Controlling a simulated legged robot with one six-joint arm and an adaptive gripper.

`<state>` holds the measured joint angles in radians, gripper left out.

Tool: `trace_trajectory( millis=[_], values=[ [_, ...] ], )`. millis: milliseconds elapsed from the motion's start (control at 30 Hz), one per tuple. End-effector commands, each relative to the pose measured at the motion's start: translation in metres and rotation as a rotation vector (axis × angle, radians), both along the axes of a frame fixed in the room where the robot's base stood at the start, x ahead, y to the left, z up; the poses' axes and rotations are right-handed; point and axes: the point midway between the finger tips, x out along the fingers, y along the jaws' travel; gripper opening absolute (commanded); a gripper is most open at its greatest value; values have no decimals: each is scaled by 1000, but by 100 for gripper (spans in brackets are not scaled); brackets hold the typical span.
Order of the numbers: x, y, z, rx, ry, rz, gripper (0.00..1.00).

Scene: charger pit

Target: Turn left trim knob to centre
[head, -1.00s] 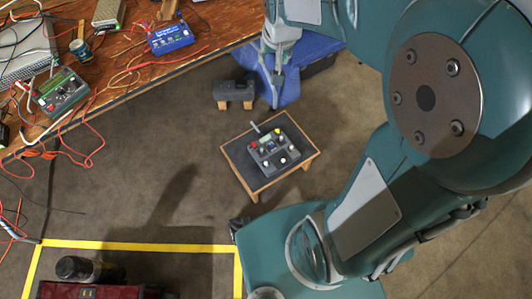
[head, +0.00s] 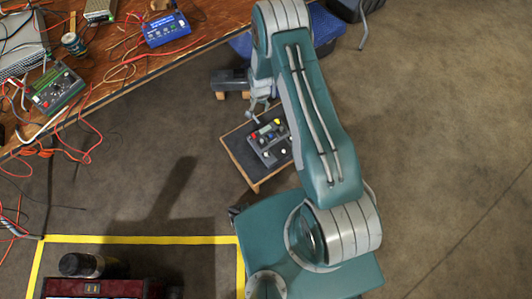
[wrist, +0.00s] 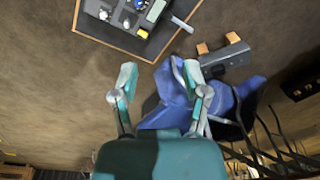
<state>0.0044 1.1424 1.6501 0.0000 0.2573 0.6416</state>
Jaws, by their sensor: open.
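The grey control box (head: 262,151) sits on a low black-topped stand (head: 238,150), with red and yellow knobs and pale sticks or knobs on its face. Which of these is the left trim knob is too small to tell. My arm hides the right side of the stand. My gripper (head: 262,108) hangs at the stand's far edge, just beyond the box. In the wrist view my gripper (wrist: 160,76) is open and empty, its fingertips spread apart. There the control box (wrist: 122,14) is cut off by the top edge, beyond the fingertips.
A dark block on wooden feet (head: 229,79) stands behind the stand. A cluttered wooden bench (head: 110,85) is at upper left. Bare floor (head: 440,150) lies to the right.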

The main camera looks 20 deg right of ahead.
Motion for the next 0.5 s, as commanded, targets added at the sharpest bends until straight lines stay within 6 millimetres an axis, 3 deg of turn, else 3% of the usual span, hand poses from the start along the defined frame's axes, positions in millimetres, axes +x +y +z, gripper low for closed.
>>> trace_trajectory(
  millis=[33,100,233,367,500],
  values=[
    [-10,0,-30,2,20,-17,59],
    [-22,0,-65,3,38,-45,59],
    [-48,0,-124,6,66,-94,59],
    [-69,0,-163,6,84,-127,59],
    [-79,0,-181,7,90,-143,59]
  ],
)
